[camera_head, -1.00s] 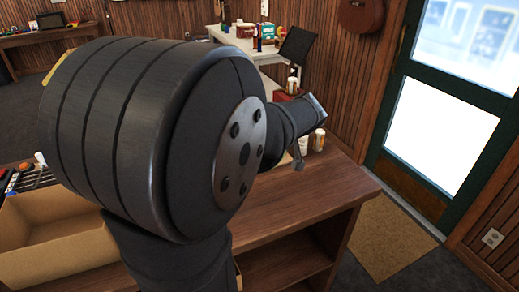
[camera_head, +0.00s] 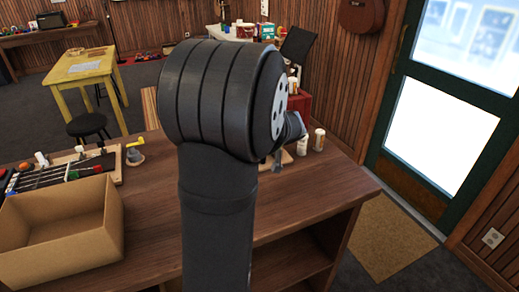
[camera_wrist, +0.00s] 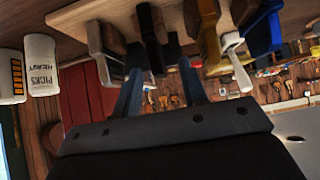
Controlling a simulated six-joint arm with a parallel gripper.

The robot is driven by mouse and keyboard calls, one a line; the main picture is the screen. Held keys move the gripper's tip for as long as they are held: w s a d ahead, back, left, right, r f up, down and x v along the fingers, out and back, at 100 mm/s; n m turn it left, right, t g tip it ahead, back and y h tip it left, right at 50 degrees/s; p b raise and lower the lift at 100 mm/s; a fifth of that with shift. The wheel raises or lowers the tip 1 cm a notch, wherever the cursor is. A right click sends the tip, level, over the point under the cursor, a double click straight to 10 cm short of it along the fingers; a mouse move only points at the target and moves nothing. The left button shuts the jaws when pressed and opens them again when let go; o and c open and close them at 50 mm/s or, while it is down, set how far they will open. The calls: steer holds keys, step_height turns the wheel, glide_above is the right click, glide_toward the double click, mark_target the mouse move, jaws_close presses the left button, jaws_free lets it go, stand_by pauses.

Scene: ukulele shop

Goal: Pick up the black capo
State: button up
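In the wrist view, the black capo (camera_wrist: 151,40) stands in a row of several capos on a light wooden board (camera_wrist: 75,12). My gripper (camera_wrist: 158,66) is open, with one finger on each side of the black capo's lower part in the picture. I cannot tell whether either finger touches it. A silver capo (camera_wrist: 104,50) is close on the left and a brown-gold capo (camera_wrist: 208,35) on the right. In the head view, my arm hides most of the gripper and capos; a piece of the board shows (camera_head: 286,158).
Beside the board are two white picks containers (camera_head: 319,140), also in the wrist view (camera_wrist: 41,63). A white capo (camera_wrist: 235,60) and a blue one (camera_wrist: 264,35) stand further right. An open cardboard box (camera_head: 60,235) and a ukulele neck (camera_head: 60,172) lie on the counter's left (camera_head: 150,200).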

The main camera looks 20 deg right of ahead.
steer(key=shift+x, duration=2.65)
steer(key=shift+w+d+r, duration=0.1)
steer(key=shift+w+r, duration=0.05)
steer(key=shift+r, duration=0.05)
steer(key=shift+c, duration=0.2)
jaws_close()
